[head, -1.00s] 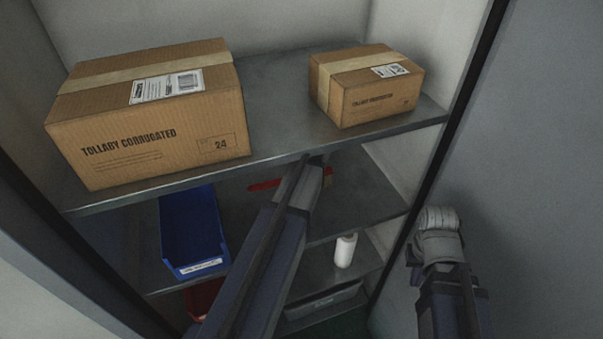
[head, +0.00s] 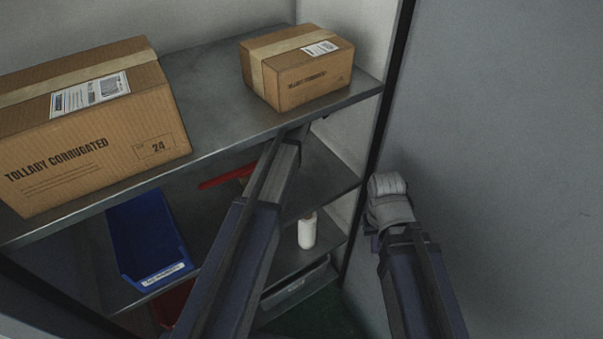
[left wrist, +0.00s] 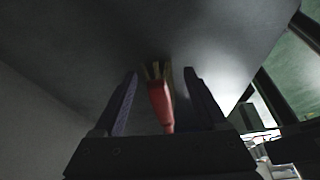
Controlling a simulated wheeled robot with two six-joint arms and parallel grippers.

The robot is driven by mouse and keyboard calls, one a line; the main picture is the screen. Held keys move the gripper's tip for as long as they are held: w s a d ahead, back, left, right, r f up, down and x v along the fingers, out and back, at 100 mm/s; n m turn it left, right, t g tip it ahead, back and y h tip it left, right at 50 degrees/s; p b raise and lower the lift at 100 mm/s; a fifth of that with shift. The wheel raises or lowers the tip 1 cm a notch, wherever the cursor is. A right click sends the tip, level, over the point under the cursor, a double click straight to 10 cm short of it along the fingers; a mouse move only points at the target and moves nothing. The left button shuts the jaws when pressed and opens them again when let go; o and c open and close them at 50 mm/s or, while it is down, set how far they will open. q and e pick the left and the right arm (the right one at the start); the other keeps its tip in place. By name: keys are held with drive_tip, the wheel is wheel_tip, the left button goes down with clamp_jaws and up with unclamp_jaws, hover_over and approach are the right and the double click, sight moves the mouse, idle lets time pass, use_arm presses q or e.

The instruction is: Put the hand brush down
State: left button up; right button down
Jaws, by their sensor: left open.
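The hand brush has a red handle (head: 228,177) that shows on the middle shelf, left of my left arm; its other end is hidden behind that arm. In the left wrist view the red brush (left wrist: 160,105) with pale bristles lies between the two fingers of my left gripper (left wrist: 160,75), with a gap on each side. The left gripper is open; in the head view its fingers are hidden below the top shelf. My right gripper (head: 388,192) is right of the shelf unit, in front of the grey panel. Its jaws cannot be made out.
Two cardboard boxes, a large one (head: 90,150) and a small one (head: 300,80), stand on the top shelf (head: 215,95). A blue bin (head: 150,235) is left of my left arm. A white bottle (head: 307,230) and a grey bin (head: 295,287) are lower down. A grey panel (head: 500,150) bounds the right.

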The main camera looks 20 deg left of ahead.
use_arm(q)
drive_tip(key=s+d+m, duration=0.4)
drive_tip(key=s+d+m+t, duration=0.1)
drive_tip(key=s+d+m, duration=0.2)
drive_tip(key=s+m, duration=0.1)
drive_tip(key=s+d+m, duration=0.4)
drive_tip(key=m, duration=0.2)
drive_tip(key=shift+s+d+f+t, duration=0.3)
drive_tip(key=shift+d+f, duration=0.05)
drive_tip(key=shift+f, duration=0.05)
drive_tip(key=s+d+m+t+h, duration=0.1)
drive_tip(key=s+d+m, duration=0.7)
drive_tip(key=s+m, duration=0.5)
drive_tip(key=m, duration=0.3)
drive_tip(key=shift+s+f+m+t+h, duration=0.3)
drive_tip(key=shift+m, duration=0.1)
drive_tip(key=shift+c, duration=0.4)
